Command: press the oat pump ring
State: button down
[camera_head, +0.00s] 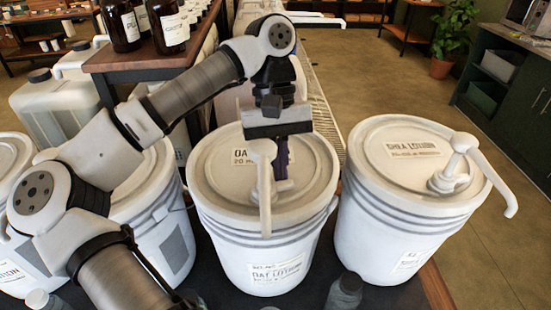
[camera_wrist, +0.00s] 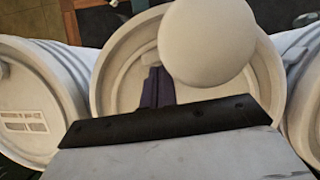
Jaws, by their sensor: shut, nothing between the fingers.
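The oat lotion bucket (camera_head: 262,255) stands in the middle of the head view. Its pale lid (camera_head: 222,178) carries the oat pump (camera_head: 263,155), whose spout points down toward the front. My gripper (camera_head: 282,180) is shut and empty, its dark purple fingers pointing down just right of and behind the pump over the lid. In the wrist view the round pump head (camera_wrist: 207,42) is close to the camera and partly overlaps my gripper's fingers (camera_wrist: 156,85). I cannot tell whether the fingers touch the pump. The ring at the pump's base is not clearly visible.
The shea lotion bucket (camera_head: 385,240) with its own pump (camera_head: 462,150) stands close on the right. Another bucket (camera_head: 160,225) stands on the left, partly behind my arm. Brown bottles (camera_head: 168,25) sit on a wooden shelf behind. Small bottles (camera_head: 344,290) stand in front.

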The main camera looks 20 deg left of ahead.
jog(key=shift+s+a, duration=0.2)
jog(key=shift+a, duration=0.15)
jog(key=shift+r, duration=0.1)
jog(key=p+v, duration=0.1)
jog(key=v, duration=1)
jog(key=shift+w+r, duration=0.15)
jog(key=shift+r, duration=0.25)
